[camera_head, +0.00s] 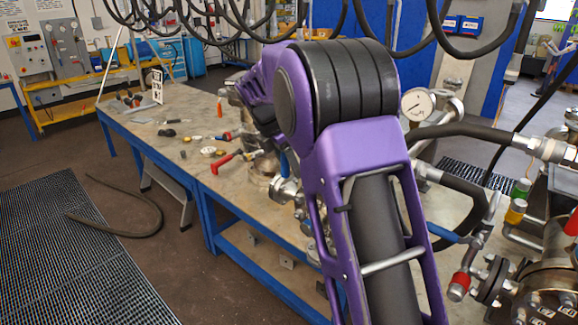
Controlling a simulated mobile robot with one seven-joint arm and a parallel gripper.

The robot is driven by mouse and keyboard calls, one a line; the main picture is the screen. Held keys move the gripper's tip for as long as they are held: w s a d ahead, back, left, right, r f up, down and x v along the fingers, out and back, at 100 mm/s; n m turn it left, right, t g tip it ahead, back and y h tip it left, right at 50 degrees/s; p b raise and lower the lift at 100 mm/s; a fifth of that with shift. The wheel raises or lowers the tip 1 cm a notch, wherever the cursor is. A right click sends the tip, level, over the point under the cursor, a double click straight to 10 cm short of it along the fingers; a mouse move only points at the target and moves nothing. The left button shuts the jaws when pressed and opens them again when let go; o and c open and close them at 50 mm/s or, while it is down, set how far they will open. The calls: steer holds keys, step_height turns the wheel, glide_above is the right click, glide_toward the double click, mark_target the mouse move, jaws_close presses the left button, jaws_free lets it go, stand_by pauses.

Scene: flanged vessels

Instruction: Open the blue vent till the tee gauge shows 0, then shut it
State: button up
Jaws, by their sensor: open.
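A round white gauge (417,104) stands on pipework just right of my arm's elbow. Its dial faces me, but the reading is too small to tell, and I cannot tell whether it is the tee gauge. A blue bar-like part (443,233) shows at the pipework right of my arm; I cannot tell whether it is the blue vent's handle. My purple arm fills the middle of the view and reaches away over the bench. My gripper is not visible; my own arm hides that area, along with part of the fittings behind it.
A blue-framed bench (160,122) holds loose tools and a red-handled part (222,163). Flanged pipework (540,290) with red, yellow and green fittings crowds the right. Black hoses (215,22) hang overhead.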

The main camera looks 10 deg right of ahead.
jaws_close()
stand_by(1.4)
